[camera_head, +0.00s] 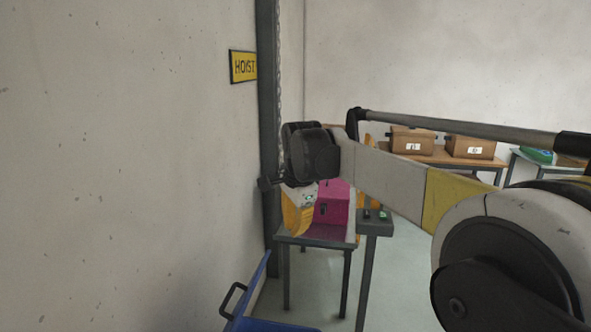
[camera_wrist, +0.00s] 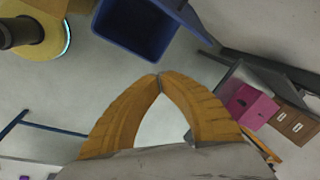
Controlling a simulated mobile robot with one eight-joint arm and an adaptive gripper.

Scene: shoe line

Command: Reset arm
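My arm reaches across the head view from the right. My gripper (camera_head: 298,231) hangs below the dark wrist joint, with its orange fingers pointing down in front of a small table. In the wrist view, the two orange fingers of my gripper (camera_wrist: 160,76) bow outward and meet at their tips. Only bare floor shows through the gap between them, so it is shut with nothing held. The task names no other object.
A magenta box (camera_head: 331,203) stands on the small table (camera_head: 318,243), with a control post (camera_head: 375,224) beside it. A blue bin (camera_wrist: 138,28) is on the floor. Cardboard boxes (camera_head: 412,140) sit on a back table. A wall and dark column (camera_head: 268,130) stand left.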

